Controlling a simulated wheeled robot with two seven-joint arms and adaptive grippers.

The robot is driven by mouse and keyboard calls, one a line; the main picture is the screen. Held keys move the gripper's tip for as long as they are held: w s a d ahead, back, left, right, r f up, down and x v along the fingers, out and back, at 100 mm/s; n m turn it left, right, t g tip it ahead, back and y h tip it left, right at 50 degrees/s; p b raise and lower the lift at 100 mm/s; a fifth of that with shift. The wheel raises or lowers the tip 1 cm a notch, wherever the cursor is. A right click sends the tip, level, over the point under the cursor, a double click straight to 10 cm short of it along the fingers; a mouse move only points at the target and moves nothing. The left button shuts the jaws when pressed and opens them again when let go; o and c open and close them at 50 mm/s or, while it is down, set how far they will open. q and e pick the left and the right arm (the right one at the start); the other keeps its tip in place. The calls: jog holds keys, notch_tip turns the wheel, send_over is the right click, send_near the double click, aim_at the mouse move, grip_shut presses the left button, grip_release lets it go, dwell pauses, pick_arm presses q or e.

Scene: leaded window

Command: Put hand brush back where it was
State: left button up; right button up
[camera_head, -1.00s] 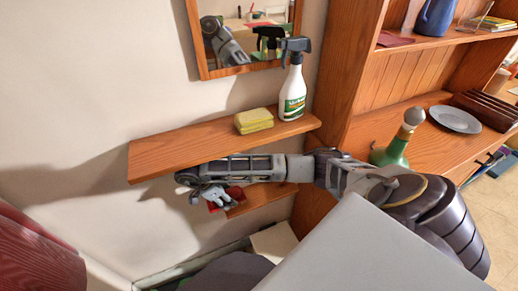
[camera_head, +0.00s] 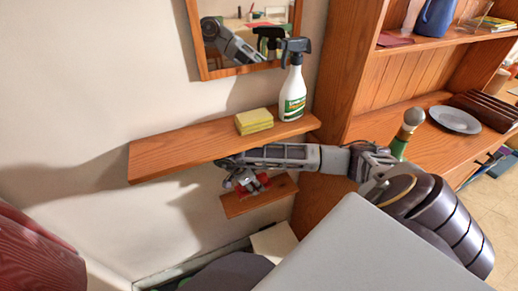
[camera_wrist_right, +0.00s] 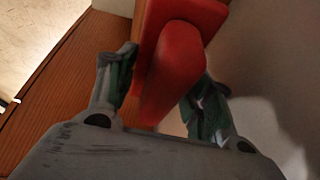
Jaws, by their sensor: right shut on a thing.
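The red hand brush (camera_head: 264,179) shows only in part in the head view, beneath the upper shelf. My right gripper (camera_head: 248,183) is shut on it, just above the small lower wooden shelf (camera_head: 245,207). In the right wrist view, the red handle of the brush (camera_wrist_right: 172,75) lies between the two fingers of my right gripper (camera_wrist_right: 165,70), and the wider red body is beyond it. The wooden shelf board (camera_wrist_right: 62,90) runs along the left of that view. I cannot tell whether the brush touches the shelf. My left gripper is not in view.
The upper shelf (camera_head: 170,153) holds a yellow sponge (camera_head: 254,121) and a spray bottle (camera_head: 292,92), close above my right forearm. A mirror (camera_head: 245,38) hangs above.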

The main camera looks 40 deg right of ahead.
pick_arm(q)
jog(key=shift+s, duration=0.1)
pick_arm(e)
jog(key=shift+d, duration=0.15)
jog(key=shift+s+d, duration=0.15)
jog(key=shift+d, duration=0.4)
jog(key=shift+f, duration=1.75)
pick_arm(q)
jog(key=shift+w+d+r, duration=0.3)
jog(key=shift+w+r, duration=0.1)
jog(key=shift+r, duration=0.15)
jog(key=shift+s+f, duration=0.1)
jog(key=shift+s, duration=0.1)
jog(key=shift+b, duration=0.3)
pick_arm(e)
jog(key=shift+f, duration=0.1)
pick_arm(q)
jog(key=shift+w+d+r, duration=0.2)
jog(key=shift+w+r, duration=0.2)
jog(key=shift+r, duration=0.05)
pick_arm(e)
jog(key=shift+a+f, duration=0.15)
